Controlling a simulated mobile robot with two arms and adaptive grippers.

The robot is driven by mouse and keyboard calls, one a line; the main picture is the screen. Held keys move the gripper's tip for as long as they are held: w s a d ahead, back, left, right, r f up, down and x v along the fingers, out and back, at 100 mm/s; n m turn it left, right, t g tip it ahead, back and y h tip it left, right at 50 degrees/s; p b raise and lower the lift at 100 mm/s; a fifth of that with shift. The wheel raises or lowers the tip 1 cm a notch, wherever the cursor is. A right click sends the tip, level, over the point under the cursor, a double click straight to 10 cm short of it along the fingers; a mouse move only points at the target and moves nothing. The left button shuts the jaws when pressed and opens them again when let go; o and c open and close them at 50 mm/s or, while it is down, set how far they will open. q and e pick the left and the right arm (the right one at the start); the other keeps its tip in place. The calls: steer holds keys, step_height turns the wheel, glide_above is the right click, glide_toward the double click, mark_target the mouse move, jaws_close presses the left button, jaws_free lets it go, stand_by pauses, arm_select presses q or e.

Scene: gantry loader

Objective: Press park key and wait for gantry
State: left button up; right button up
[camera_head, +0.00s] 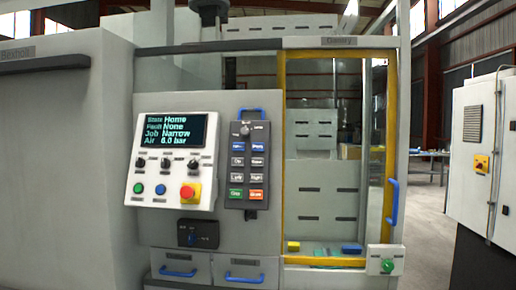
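The dark key panel (247,165) is mounted upright on the grey machine front, with two columns of small keys. The top keys are blue, the bottom ones green and orange. Their labels are too small to read surely, so I cannot tell which is the park key. The screen (176,131) on the white control box left of it reads State Home, Fault None, Job Narrow, Air 6.0 bar. The gantry sign (338,41) is above the yellow-framed opening. A dark vertical part (208,12) shows at the top, possibly of the gantry. Neither gripper is in view.
A red emergency button (190,192) sits on the control box. Drawers with blue handles (178,272) are below. The yellow door frame (281,170) has a blue handle (392,202) at right. A white cabinet (483,155) stands far right, with open floor before it.

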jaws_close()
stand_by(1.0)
